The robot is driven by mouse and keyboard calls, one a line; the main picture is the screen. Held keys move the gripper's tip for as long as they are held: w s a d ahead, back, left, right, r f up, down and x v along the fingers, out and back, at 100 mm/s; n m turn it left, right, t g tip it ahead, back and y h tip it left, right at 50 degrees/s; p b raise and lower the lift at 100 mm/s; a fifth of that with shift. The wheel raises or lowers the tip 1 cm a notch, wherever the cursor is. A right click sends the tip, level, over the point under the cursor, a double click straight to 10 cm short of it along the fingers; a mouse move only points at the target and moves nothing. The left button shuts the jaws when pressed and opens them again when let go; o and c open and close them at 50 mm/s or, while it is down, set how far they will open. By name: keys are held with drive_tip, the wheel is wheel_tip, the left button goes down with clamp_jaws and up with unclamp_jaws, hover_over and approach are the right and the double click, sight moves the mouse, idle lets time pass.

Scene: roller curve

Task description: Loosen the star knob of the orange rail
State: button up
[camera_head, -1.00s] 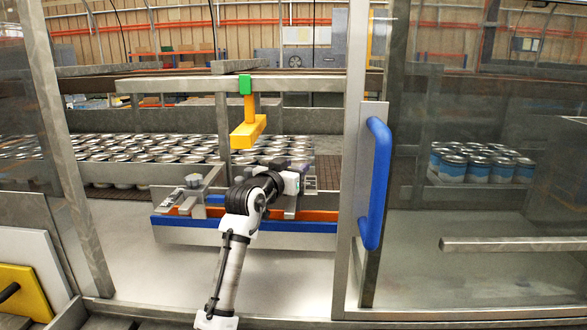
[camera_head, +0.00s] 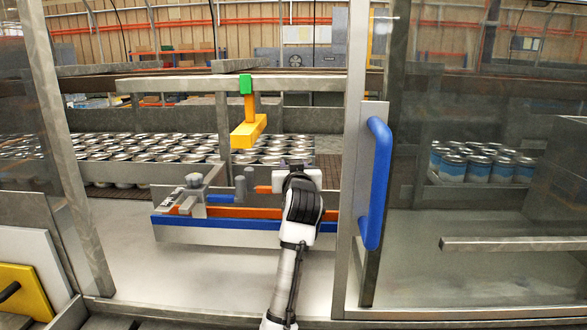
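The orange rail (camera_head: 236,212) runs left to right above a blue rail (camera_head: 216,223) at the front of the conveyor. A grey knob (camera_head: 193,180) stands on a metal bracket at the rail's left end. A grey upright piece (camera_head: 240,187) stands nearer the middle; I cannot tell which of these is the star knob. My gripper (camera_head: 292,168) is at the right part of the rail, right of both grey pieces. My own wrist hides its fingers and what lies behind them.
A yellow block (camera_head: 248,131) hangs from a green clamp on the crossbar above. A door frame with a blue handle (camera_head: 377,184) stands close on the right. Rows of cans (camera_head: 115,148) fill the conveyor behind. A metal post (camera_head: 68,150) bounds the opening on the left.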

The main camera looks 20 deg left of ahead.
drive_tip(key=shift+f, duration=0.3)
drive_tip(key=o, duration=1)
drive_tip(key=shift+r, duration=0.15)
drive_tip(key=shift+c, duration=0.2)
drive_tip(key=shift+s, duration=0.1)
drive_tip(key=b+v, duration=0.4)
drive_tip(key=v, duration=0.9)
drive_tip(key=shift+s+d, duration=0.25)
